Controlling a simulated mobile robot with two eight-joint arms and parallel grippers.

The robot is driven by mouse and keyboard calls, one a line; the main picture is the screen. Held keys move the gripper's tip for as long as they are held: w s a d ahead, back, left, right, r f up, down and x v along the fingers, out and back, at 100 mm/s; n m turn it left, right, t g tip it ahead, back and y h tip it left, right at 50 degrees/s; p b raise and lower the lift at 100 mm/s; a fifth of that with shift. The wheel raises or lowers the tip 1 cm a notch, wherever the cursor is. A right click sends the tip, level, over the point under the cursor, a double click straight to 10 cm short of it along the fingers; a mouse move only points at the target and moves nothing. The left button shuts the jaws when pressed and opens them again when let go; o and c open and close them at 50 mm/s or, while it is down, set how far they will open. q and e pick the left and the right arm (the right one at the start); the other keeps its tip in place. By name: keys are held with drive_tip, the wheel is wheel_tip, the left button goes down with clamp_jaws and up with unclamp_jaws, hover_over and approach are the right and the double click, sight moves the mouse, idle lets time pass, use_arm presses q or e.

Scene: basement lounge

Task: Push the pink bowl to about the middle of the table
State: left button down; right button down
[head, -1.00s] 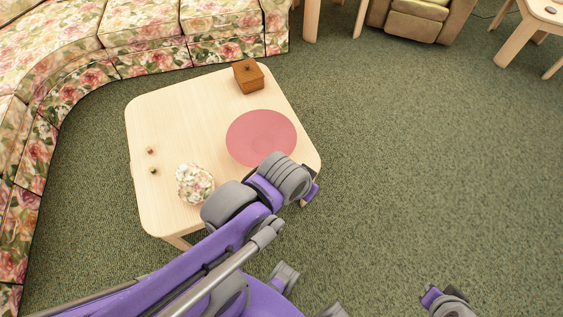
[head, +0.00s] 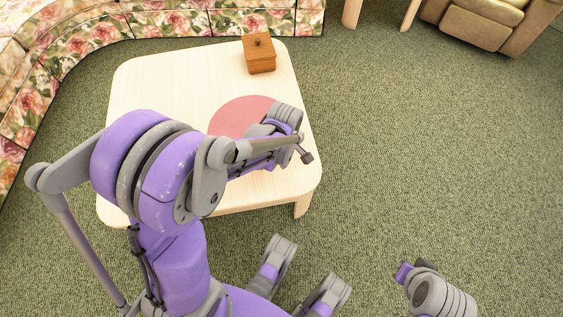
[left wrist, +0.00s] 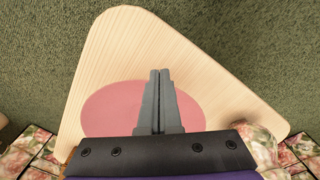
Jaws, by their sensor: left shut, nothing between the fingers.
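The pink bowl (head: 237,115) sits on the pale wooden table (head: 160,80), right of its middle in the head view. My left arm covers its lower and right parts. In the left wrist view the bowl (left wrist: 108,110) lies below and around my left gripper (left wrist: 160,72), whose two fingers are shut together and empty. The fingertips reach past the bowl's upper edge in that picture; contact cannot be told. In the head view the left fingers are hidden by the wrist. My right gripper (head: 403,271) shows only partly, low on the right over the carpet, away from the table; its fingers are unclear.
A brown wooden box (head: 259,56) stands at the table's far edge. The floral sofa (head: 150,22) runs behind and left of the table. A tan armchair (head: 475,25) is at the upper right. Green carpet to the right is clear.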

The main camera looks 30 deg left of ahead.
use_arm(q)
drive_tip(key=a+f+b, duration=0.3)
drive_tip(key=a+f, duration=0.1)
drive_tip(key=f, duration=0.4)
drive_tip(key=shift+w+f, duration=0.15)
drive_tip(key=shift+w, duration=0.1)
drive_tip(key=w+a, duration=0.1)
drive_tip(key=a, duration=0.6)
drive_tip(key=w+a, duration=0.1)
drive_tip(key=a, duration=0.6)
drive_tip(key=a+b, duration=0.1)
drive_tip(key=a, duration=0.6)
drive_tip(key=shift+w, duration=0.4)
drive_tip(key=shift+d, duration=0.2)
